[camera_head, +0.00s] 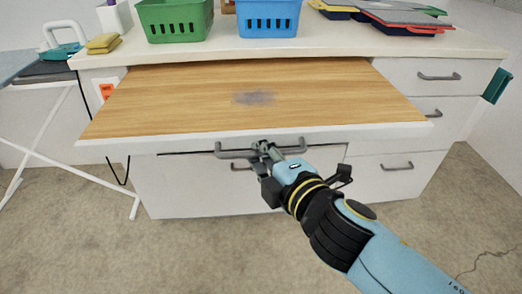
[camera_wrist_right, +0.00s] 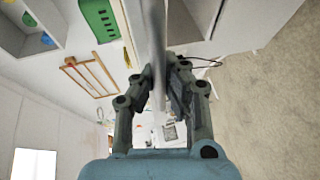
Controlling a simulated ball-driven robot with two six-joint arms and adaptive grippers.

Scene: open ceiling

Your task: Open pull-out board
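The pull-out board (camera_head: 335,92) has a wood-grain top with a grey smudge and a white front edge. It is pulled far out from under the white counter top. Its grey bar handle (camera_head: 232,154) is on the front edge. My right gripper (camera_head: 262,150) is at the handle, near its middle. In the right wrist view, the fingers of my right gripper (camera_wrist_right: 160,88) lie close on either side of a grey bar, which looks like the handle, and appear shut on it. The fingers hide part of the handle. My left gripper is not in view.
The counter (camera_head: 300,42) holds a green basket (camera_head: 176,22), a blue basket (camera_head: 268,20), yellow sponges (camera_head: 103,43) and stacked folders (camera_head: 410,18). Drawers with handles (camera_head: 439,77) are at the right. An ironing board (camera_head: 40,72) stands at the left. The floor in front is clear.

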